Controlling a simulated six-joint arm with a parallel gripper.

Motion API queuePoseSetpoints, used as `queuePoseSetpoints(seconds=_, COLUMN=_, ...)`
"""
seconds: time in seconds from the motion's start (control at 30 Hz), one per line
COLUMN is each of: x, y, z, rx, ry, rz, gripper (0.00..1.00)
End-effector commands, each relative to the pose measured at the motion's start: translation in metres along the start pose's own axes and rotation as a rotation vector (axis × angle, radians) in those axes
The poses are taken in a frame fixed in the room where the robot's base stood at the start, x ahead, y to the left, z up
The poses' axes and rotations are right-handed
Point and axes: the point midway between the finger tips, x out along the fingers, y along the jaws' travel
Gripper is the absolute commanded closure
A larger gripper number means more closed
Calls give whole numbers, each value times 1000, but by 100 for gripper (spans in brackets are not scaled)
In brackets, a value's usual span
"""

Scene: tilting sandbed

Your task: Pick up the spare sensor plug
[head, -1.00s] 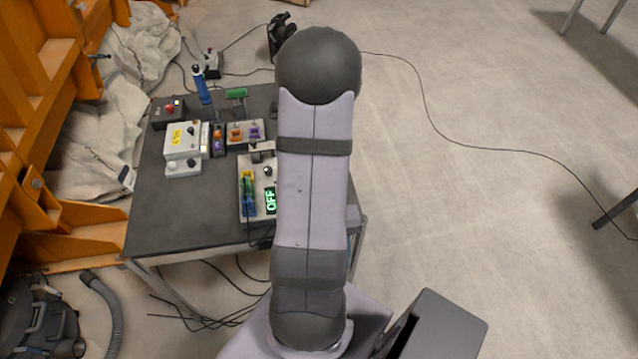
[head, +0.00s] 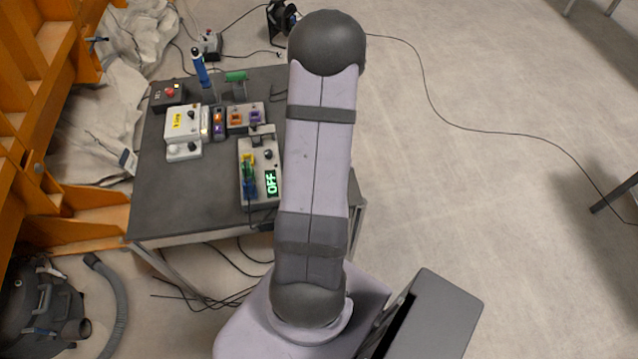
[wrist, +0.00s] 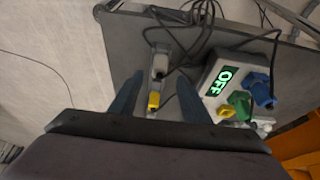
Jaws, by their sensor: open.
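A small plug with a yellow end (wrist: 154,100) and a pale grey body (wrist: 160,65) lies on the dark table in the wrist view, with a dark cable running from it. I take it for the spare sensor plug. My gripper (wrist: 158,76) is open, and its two dark fingers show on either side of the plug. I cannot tell how high the fingertips are above it. In the head view, my arm hides both the gripper and this plug.
A box with a green OFF display (head: 271,182) stands right of the plug in the wrist view, with blue (wrist: 260,90), green and yellow plugs at it. Loose cables (wrist: 185,18) lie around. Other control boxes (head: 183,124) stand on the table (head: 200,205).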

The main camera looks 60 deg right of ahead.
Motion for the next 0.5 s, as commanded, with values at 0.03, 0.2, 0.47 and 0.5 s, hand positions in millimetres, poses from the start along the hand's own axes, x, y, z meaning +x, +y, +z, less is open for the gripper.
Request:
queuePoseSetpoints(seconds=0.03, x=6, y=0, z=1, rx=0, ry=-2, rz=-1, gripper=57)
queuePoseSetpoints(seconds=0.2, x=8, y=0, z=0, rx=0, ry=0, rz=0, gripper=57)
queuePoseSetpoints(seconds=0.47, x=26, y=0, z=1, rx=0, ry=-3, rz=0, gripper=57)
queuePoseSetpoints(seconds=0.5, x=30, y=0, z=1, rx=0, ry=-5, rz=0, gripper=57)
